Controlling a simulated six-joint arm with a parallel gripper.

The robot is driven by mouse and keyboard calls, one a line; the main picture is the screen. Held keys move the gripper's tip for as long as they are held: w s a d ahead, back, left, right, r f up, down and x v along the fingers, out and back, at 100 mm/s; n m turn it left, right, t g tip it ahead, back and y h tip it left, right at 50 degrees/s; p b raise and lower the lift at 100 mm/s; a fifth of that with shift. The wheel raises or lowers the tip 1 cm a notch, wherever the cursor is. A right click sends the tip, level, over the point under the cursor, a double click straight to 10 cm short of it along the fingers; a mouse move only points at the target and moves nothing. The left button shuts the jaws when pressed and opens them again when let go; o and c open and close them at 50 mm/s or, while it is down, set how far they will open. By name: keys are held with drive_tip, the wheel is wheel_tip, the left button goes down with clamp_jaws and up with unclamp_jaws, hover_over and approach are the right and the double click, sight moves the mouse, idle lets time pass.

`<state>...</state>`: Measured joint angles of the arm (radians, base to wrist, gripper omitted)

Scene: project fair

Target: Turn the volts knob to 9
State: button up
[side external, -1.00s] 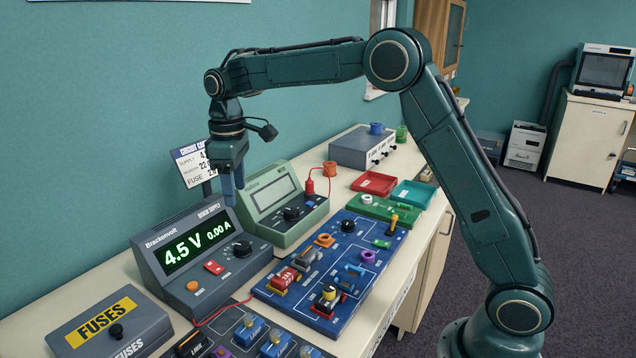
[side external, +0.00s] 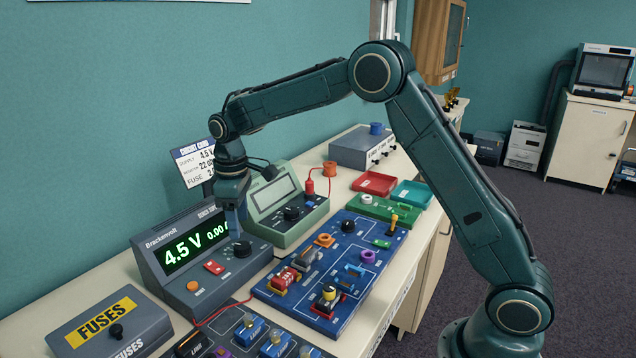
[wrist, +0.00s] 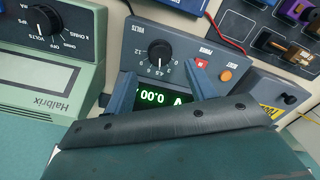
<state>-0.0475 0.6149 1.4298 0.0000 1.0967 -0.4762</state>
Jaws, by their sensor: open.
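The dark volts knob (side external: 242,249) sits on the sloped front of the grey Brackenvolt supply (side external: 160,290). The supply's green display (side external: 183,250) reads 4.5 V. In the wrist view, the knob (wrist: 159,53) shows upside down with its ring of numbers, and the display (wrist: 158,98) is partly hidden by my gripper. My gripper (side external: 238,236) points down just above the knob, open and empty. In the wrist view, its two fingers (wrist: 162,78) stand apart, one on each side of the knob's line. I cannot tell whether they touch it.
A green Halbrix meter (side external: 285,207) stands close behind the supply. A blue circuit board (side external: 335,262) with several parts lies to the right. A fuses box (side external: 110,330) is in front, and a red lead (side external: 222,311) runs from the supply. A card (side external: 195,163) stands behind.

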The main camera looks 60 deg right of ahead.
sight(242, 245)
drive_tip(key=shift+f, duration=3.05)
drive_tip(key=c, duration=1)
